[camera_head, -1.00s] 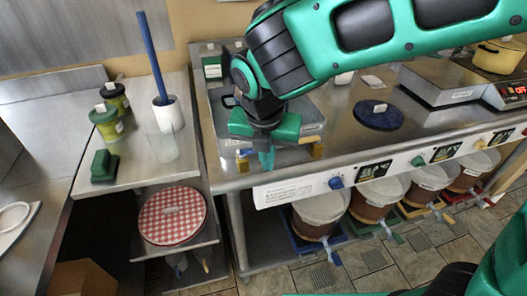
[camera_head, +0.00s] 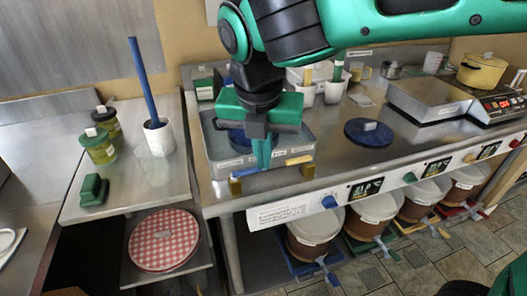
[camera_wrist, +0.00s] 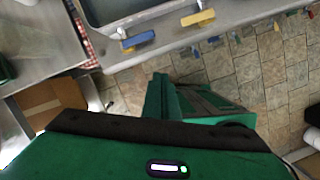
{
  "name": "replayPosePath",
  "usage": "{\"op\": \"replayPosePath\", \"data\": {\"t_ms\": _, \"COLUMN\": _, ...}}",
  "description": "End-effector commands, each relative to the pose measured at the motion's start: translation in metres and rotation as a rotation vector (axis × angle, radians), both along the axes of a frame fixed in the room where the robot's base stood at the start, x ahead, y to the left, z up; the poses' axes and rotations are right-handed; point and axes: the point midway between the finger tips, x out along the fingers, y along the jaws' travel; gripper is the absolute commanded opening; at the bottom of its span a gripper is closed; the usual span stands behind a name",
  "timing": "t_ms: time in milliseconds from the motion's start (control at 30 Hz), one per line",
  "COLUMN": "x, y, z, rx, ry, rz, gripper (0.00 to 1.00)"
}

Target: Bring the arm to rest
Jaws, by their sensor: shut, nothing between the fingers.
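My gripper (camera_head: 264,152) hangs pointing down in the head view, in front of the grey tray near the front edge of the steel counter. Its green fingers are together with nothing between them. In the wrist view my gripper (camera_wrist: 160,92) shows above the tiled floor, with its fingers close together. My green and black arm reaches across the top of the head view from the right.
The steel counter (camera_head: 330,150) holds a grey tray (camera_head: 226,168), a blue lid (camera_head: 369,133), a hot plate (camera_head: 428,99) and a yellow pot (camera_head: 482,70). Lidded buckets (camera_head: 315,225) stand below. A side table at left holds green jars (camera_head: 99,146) and a white cup (camera_head: 158,137).

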Motion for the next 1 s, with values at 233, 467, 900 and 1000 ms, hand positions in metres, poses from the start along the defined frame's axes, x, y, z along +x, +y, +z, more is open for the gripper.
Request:
{"op": "replayPosePath", "data": {"t_ms": 233, "x": 0.006, "y": -0.015, "z": -0.001, "rx": 0.009, "ry": -0.002, "rz": -0.08, "gripper": 0.0}}
{"op": "replayPosePath", "data": {"t_ms": 467, "x": 0.027, "y": -0.108, "z": -0.01, "rx": 0.079, "ry": -0.013, "rz": -0.635, "gripper": 0.0}}
{"op": "replayPosePath", "data": {"t_ms": 900, "x": -0.012, "y": -0.3, "z": -0.04, "rx": 0.254, "ry": -0.071, "rz": -1.989, "gripper": 0.0}}
{"op": "replayPosePath", "data": {"t_ms": 1000, "x": -0.034, "y": -0.332, "z": -0.048, "rx": 0.291, "ry": -0.087, "rz": -2.294, "gripper": 0.0}}
